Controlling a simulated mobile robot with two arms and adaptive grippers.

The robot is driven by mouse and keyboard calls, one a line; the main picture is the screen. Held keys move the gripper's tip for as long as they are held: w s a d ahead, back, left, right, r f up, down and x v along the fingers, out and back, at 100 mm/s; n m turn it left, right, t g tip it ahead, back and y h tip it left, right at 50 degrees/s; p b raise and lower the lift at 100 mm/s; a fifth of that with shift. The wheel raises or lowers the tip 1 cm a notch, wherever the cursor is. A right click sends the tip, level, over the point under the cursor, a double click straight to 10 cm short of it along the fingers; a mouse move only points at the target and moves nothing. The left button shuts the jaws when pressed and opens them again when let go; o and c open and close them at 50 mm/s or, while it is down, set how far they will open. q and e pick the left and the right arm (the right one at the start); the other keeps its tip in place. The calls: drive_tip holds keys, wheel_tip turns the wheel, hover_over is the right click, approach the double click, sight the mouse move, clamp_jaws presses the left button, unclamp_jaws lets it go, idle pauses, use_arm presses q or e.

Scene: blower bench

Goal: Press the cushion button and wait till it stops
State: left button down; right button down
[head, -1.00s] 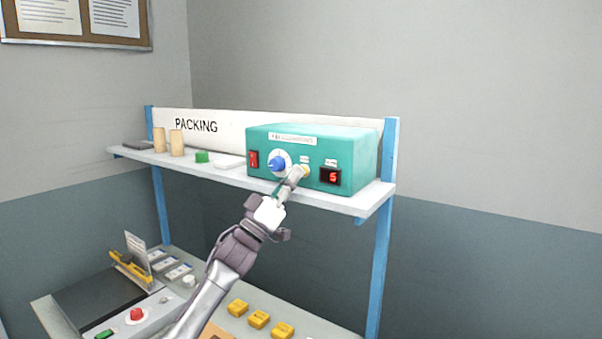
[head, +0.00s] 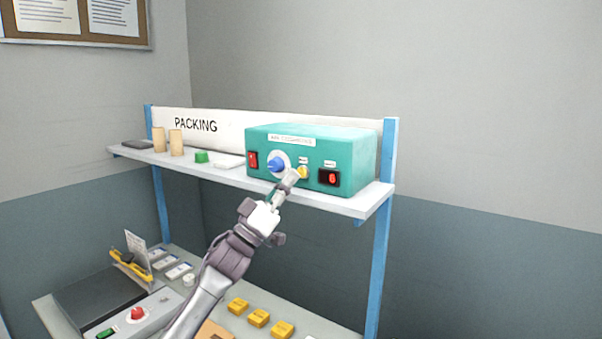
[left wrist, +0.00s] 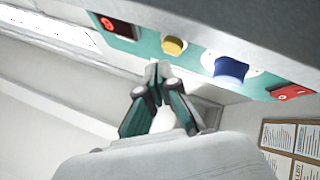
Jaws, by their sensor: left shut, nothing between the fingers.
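A teal blower box (head: 345,152) stands on the shelf. Its front has a blue knob (head: 275,164), a yellow button (head: 303,172), a red switch (head: 253,159) and a red display (head: 329,177) that appears to read 6. My left gripper (head: 292,178) is shut and empty, its tips just below and left of the yellow button. In the left wrist view the shut fingertips (left wrist: 158,66) are apart from the yellow button (left wrist: 174,46), with the blue knob (left wrist: 231,69) and display (left wrist: 117,27) to either side. My right gripper is not in view.
On the bench below are several yellow blocks (head: 259,318) and a grey control box with a red button (head: 137,314).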

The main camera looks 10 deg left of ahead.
use_arm(q)
drive_tip(key=s, duration=0.1)
drive_tip(key=s+a+p, duration=0.1)
drive_tip(key=s, duration=0.2)
drive_tip(key=shift+s+a+p, duration=0.2)
drive_tip(key=shift+a+p, duration=0.15)
idle(0.3)
